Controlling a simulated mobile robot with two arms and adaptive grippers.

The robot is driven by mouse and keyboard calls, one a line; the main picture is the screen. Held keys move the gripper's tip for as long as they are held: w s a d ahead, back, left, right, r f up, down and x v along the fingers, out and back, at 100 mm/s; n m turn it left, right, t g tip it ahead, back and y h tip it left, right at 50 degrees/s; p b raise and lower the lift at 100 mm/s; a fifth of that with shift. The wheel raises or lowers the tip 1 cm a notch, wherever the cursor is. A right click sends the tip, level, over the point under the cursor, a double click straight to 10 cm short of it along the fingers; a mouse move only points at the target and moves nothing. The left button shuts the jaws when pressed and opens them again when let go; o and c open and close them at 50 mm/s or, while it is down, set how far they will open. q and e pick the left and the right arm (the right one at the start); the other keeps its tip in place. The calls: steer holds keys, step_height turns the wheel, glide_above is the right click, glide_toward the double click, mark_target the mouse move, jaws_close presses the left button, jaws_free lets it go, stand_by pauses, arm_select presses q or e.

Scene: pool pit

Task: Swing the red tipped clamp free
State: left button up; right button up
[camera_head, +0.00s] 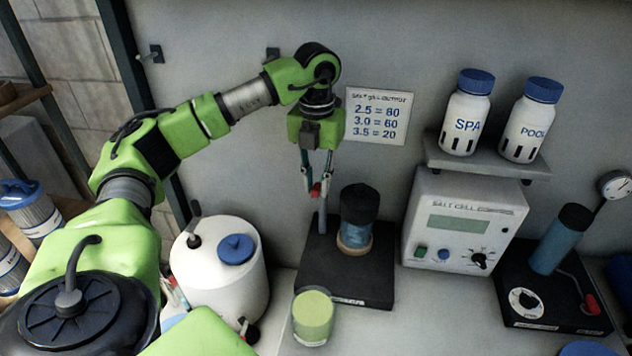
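My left gripper (317,186) points down in front of the wall, above the left black base (345,290). A small red tip (316,190) shows between its fingertips, at the top of a thin upright grey bar (323,212) by that base. I cannot tell whether the fingers press on it. A blue cylinder with a black cap (358,218) stands upright on the same base in a tan ring. A second red-tipped lever (591,304) lies low on the right black base (540,295), beside a tilted blue cylinder (560,240). My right gripper is not in view.
A white salt cell box (465,222) stands between the bases, under a shelf (490,162) with two white bottles. A white jug (220,270) and a green-topped cup (313,317) stand left and in front of the left base. Bare bench shows at front centre.

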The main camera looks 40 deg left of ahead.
arm_select(q)
steer(key=shift+o, duration=0.3)
step_height(320, 180, up, 8)
steer(key=shift+w+f, duration=0.1)
steer(key=shift+f, duration=0.15)
steer(key=shift+f, duration=0.1)
stand_by(0.6)
